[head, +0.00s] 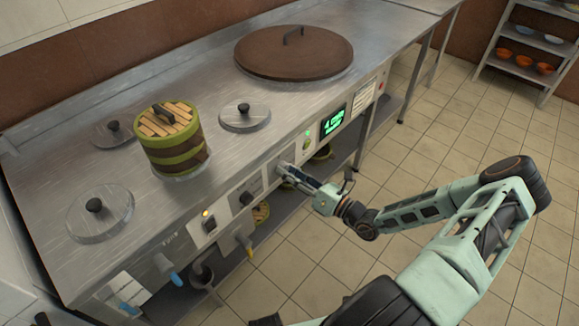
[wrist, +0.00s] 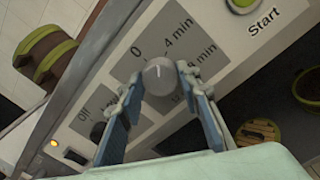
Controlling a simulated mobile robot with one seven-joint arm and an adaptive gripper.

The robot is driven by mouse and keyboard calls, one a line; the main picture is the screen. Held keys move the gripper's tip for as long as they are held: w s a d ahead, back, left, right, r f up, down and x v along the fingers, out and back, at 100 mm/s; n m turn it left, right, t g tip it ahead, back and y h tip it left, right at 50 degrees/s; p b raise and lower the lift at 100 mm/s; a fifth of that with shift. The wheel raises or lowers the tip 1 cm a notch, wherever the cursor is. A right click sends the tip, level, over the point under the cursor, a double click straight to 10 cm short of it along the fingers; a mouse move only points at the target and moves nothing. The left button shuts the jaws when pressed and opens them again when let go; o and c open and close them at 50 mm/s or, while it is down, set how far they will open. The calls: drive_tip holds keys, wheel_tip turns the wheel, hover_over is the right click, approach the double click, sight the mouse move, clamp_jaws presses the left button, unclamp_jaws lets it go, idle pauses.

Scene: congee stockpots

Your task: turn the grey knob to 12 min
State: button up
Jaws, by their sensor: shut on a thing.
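The grey knob (wrist: 158,76) sits on the stove's front panel in the wrist view. My gripper (wrist: 160,84) is shut on it, with one blue-padded finger on each side. A short pale mark on the knob's face points up the picture, roughly between the "0" and "4 min" labels; its exact direction is hard to read. A further "min" label lies to the right, its number partly hidden by the right finger. The "12" label near that finger is mostly covered. In the head view my gripper (head: 284,170) is at the front panel and hides the knob.
A dark switch knob (head: 247,197) marked "Off" in the wrist view is left of my gripper. A green "Start" button (head: 307,142) and lit display (head: 334,122) are right of it. A wooden bucket (head: 172,141) stands on the stove top. The floor in front is clear.

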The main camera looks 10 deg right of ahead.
drive_tip(key=m+h+p, duration=0.1)
drive_tip(key=m+p, duration=0.1)
drive_tip(key=m, duration=1.2)
drive_tip(key=m+h+p, duration=0.1)
drive_tip(key=m+p, duration=0.1)
drive_tip(key=m, duration=1.2)
drive_tip(key=shift+s+a+t+p, duration=0.1)
drive_tip(key=shift+a+t+p, duration=0.1)
drive_tip(key=shift+t+p, duration=0.2)
drive_tip(key=shift+m, duration=0.5)
drive_tip(key=o, duration=1.2)
drive_tip(key=shift+c, duration=0.2)
drive_tip(key=shift+f, duration=0.1)
drive_tip(key=v, duration=1.2)
